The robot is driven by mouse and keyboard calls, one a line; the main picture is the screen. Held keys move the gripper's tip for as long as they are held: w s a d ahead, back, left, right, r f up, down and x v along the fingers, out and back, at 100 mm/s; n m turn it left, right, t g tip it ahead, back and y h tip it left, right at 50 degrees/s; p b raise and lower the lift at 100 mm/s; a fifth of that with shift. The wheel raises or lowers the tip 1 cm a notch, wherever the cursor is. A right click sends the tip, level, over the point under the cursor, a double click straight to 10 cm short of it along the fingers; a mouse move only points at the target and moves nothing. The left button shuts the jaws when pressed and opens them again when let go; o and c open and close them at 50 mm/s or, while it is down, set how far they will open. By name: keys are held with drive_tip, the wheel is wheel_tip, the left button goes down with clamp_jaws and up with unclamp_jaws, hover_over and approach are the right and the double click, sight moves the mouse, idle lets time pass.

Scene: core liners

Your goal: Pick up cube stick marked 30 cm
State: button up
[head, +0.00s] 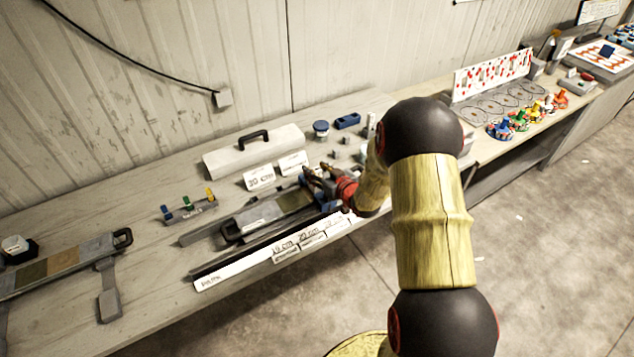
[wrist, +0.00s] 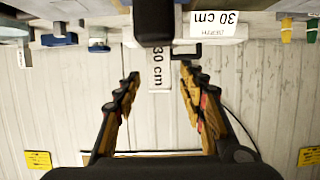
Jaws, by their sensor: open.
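My gripper (head: 318,180) is open over the middle of the bench, partly hidden by my own arm in the head view. In the wrist view my gripper (wrist: 160,74) has its two dark and orange fingers spread apart. A dark block (wrist: 153,20) stands at the top centre, and a white label reading "30 cm" (wrist: 158,66) appears between the fingers, with no clear contact. I cannot tell whether this block is the marked cube stick. A standing card reads "30 cm" (head: 259,178); such a card (wrist: 213,22) also shows in the wrist view.
A white case (head: 254,150) with a black handle stands behind the cards. A long tray (head: 265,216) lies left of my gripper, with a labelled white strip (head: 240,266) along the bench's front edge. Small blue items (head: 347,121) stand behind. The wall (head: 150,90) closes the back.

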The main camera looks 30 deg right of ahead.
drive_tip(key=shift+c, duration=0.4)
clamp_jaws()
